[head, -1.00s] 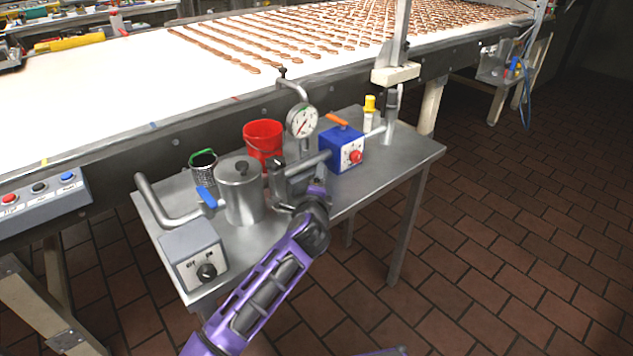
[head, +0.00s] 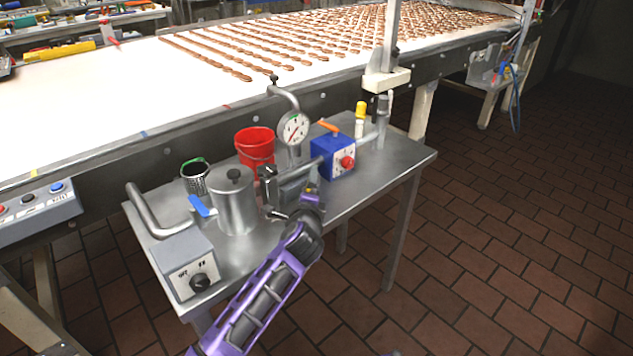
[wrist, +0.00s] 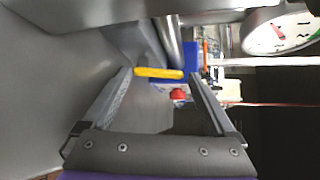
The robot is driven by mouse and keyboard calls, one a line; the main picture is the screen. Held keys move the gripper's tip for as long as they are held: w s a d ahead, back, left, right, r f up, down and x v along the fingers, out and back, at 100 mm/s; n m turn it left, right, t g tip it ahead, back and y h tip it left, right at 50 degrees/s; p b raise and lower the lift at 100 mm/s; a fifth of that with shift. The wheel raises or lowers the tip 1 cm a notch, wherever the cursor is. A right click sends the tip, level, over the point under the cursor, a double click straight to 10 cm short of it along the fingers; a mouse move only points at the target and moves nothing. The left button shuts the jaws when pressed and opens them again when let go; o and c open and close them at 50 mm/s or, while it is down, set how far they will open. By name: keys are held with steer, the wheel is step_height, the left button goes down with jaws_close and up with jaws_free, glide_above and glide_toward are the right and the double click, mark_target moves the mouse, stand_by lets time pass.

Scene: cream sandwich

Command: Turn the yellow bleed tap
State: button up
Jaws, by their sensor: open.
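The yellow bleed tap (wrist: 158,73) shows in the wrist view as a short yellow bar. It lies across the gap near the fingertips, in front of the blue box. My gripper (wrist: 160,88) is open, with one finger on each side of the bar; I cannot tell whether either finger touches it. In the head view my gripper (head: 290,190) is at the grey metal body below the dial gauge (head: 293,128).
The steel table also holds a red bucket (head: 255,150), a lidded metal pot (head: 235,205), a blue box (head: 333,158) with a red knob, and a grey control box (head: 185,267). A separate yellow-topped fitting (head: 361,109) stands behind. The conveyor (head: 90,105) runs behind the table.

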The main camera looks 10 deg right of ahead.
steer(key=shift+w+m+g+y, duration=0.15)
steer(key=shift+m+g+y, duration=0.35)
steer(key=shift+g+y, duration=0.15)
stand_by(0.3)
steer(key=shift+w+d+r+m+g+y, duration=0.15)
steer(key=shift+d+m+g+y, duration=0.15)
steer(key=shift+m+g+y, duration=0.2)
steer(key=shift+w+d+m+g+y, duration=0.1)
steer(key=shift+d+m+g+y, duration=0.25)
steer(key=shift+g, duration=0.2)
